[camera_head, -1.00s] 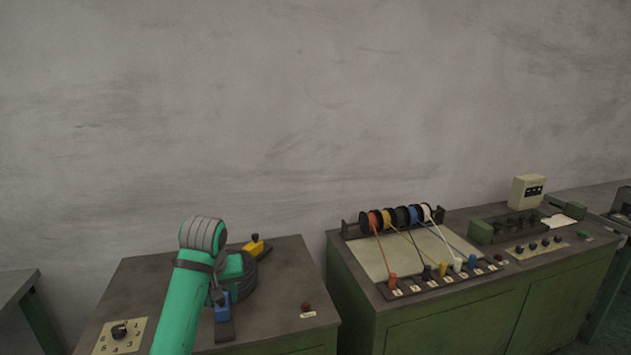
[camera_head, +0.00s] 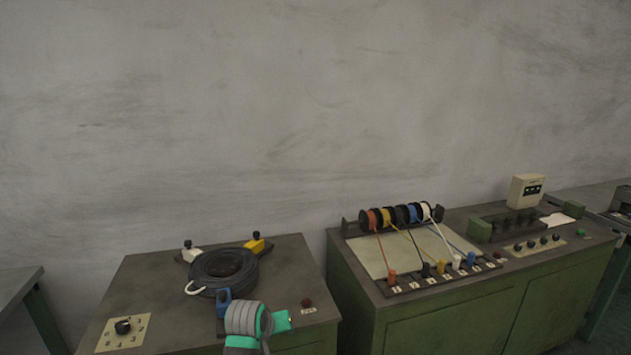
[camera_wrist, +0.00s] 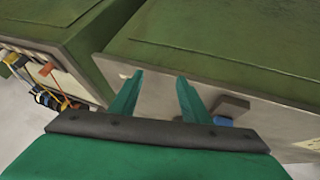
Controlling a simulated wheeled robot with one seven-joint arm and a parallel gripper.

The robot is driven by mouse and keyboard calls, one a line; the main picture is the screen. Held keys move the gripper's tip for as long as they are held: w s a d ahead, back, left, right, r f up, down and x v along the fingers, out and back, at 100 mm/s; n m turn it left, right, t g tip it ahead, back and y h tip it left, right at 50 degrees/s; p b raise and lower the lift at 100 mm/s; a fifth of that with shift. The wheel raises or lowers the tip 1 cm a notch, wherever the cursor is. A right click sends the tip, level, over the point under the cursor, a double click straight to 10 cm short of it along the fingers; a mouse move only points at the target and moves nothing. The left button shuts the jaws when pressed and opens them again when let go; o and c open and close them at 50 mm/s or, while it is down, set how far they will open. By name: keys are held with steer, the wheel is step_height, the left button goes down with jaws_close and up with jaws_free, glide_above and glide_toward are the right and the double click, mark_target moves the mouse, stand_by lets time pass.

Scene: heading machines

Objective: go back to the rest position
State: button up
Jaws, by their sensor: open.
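My gripper (camera_head: 281,321) is at the front right of the left bench in the head view, beside the blue clamp (camera_head: 223,302). In the wrist view my gripper (camera_wrist: 160,78) shows two teal fingers spread apart with nothing between them. The rest position itself is not marked in either view. My grey wrist joint hides part of the bench's front.
The left bench (camera_head: 140,275) bears a black coil (camera_head: 225,268), a white clamp (camera_head: 190,254), a yellow clamp (camera_head: 256,246), a numbered dial (camera_head: 123,327) and a red button (camera_head: 307,302). The green cabinet (camera_head: 450,318) at right carries coloured wire spools (camera_head: 402,216).

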steer(key=s+d+f+n+t+h, duration=0.1)
steer(key=s+d+f+t, duration=0.3)
steer(key=s+d+f, duration=1.1)
steer(key=s+d+f+t+y, duration=0.15)
steer(key=s+f, duration=0.25)
steer(key=s, duration=1.1)
steer(key=s+a+r+m+t, duration=0.1)
steer(key=s+r, duration=0.3)
steer(key=s, duration=0.4)
steer(key=s+a+r+m+t, duration=0.1)
steer(key=s+a+r, duration=0.2)
steer(key=s, duration=0.5)
steer(key=s+a+r+m+t+y, duration=0.1)
steer(key=s+r, duration=0.5)
steer(key=s, duration=0.3)
steer(key=shift+a, duration=0.4)
